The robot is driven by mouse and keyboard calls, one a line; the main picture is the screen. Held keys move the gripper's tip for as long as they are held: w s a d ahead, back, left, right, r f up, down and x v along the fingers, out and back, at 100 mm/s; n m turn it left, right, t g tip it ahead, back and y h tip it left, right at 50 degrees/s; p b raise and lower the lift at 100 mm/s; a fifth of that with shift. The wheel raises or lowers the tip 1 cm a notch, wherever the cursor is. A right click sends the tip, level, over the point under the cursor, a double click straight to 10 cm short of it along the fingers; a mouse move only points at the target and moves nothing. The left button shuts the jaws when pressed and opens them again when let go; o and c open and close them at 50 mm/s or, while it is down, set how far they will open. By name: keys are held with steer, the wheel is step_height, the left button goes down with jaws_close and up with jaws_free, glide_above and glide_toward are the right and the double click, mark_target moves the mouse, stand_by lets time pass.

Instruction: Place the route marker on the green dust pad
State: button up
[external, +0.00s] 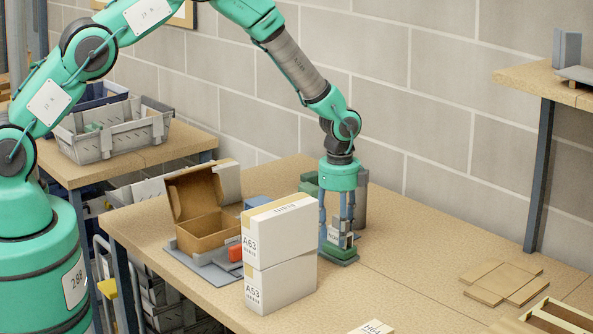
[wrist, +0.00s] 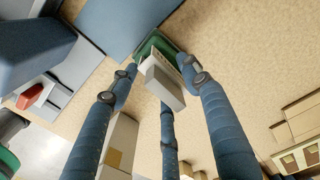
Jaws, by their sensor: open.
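The route marker appears to be the small pale grey block with a printed label (external: 341,239). It also shows in the wrist view (wrist: 163,82). It stands on or just over the green dust pad (external: 340,259), whose green edge also shows in the wrist view (wrist: 150,47). My gripper (external: 337,229) points down at the pad, its blue fingers around the marker. In the wrist view the fingers (wrist: 163,82) stand apart on several sides of the marker. The fingers are open; the marker's underside and any contact with the pad are hidden.
Two stacked white boxes (external: 281,285) stand close at the left front of my gripper. Behind them are an open cardboard box (external: 206,232) and a small red block (external: 235,253). A dark grey cylinder (external: 361,205) stands close behind. Flat brown panels (external: 500,284) lie at right, with bare tabletop between.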

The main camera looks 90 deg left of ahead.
steer(key=shift+r, duration=0.15)
step_height(320, 180, up, 12)
steer(key=shift+b, duration=0.4)
stand_by(0.3)
stand_by(0.5)
steer(key=s+d+r+n+t, duration=0.1)
steer(key=s+d+r, duration=0.3)
steer(key=d+r, duration=0.4)
steer(key=s+d+r+n+t, duration=0.1)
steer(key=s+d+r+n, duration=0.15)
steer(key=d+r, duration=0.6)
steer(key=s+d+r+n, duration=0.1)
steer(key=s+d+r, duration=0.4)
steer(key=r, duration=0.7)
steer(key=s+d+r+n+t, duration=0.2)
steer(key=s+d+r, duration=0.5)
steer(key=s+d, duration=0.4)
steer(key=s+d+n, duration=0.1)
steer(key=s+d, duration=0.2)
steer(key=s, duration=0.5)
steer(key=s+d+n+t, duration=0.1)
steer(key=s+d, duration=0.2)
steer(key=s, duration=0.6)
steer(key=shift+f+t, duration=0.15)
steer(key=shift+t, duration=0.15)
